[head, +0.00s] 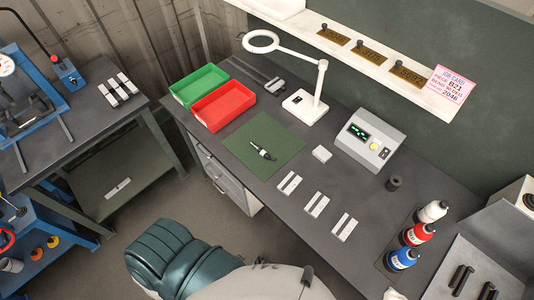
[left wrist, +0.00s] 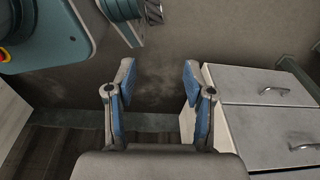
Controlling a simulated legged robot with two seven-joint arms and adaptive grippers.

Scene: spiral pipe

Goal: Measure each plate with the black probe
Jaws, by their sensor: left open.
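Three pale plates lie in a diagonal row right of the mat: a near-mat plate (head: 289,183), a middle plate (head: 316,205) and a far-right plate (head: 343,227). A grey meter box (head: 369,139) with a lit green display stands behind them. My left gripper (left wrist: 158,76) is open and empty in the left wrist view, above the floor beside a drawer cabinet (left wrist: 262,88). Neither gripper shows in the head view.
A green bin (head: 199,85), a red bin (head: 222,106) and a magnifier lamp (head: 318,90) stand at the back. Several bottles (head: 415,234) stand at right. A pink job card (head: 450,88) hangs on the shelf.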

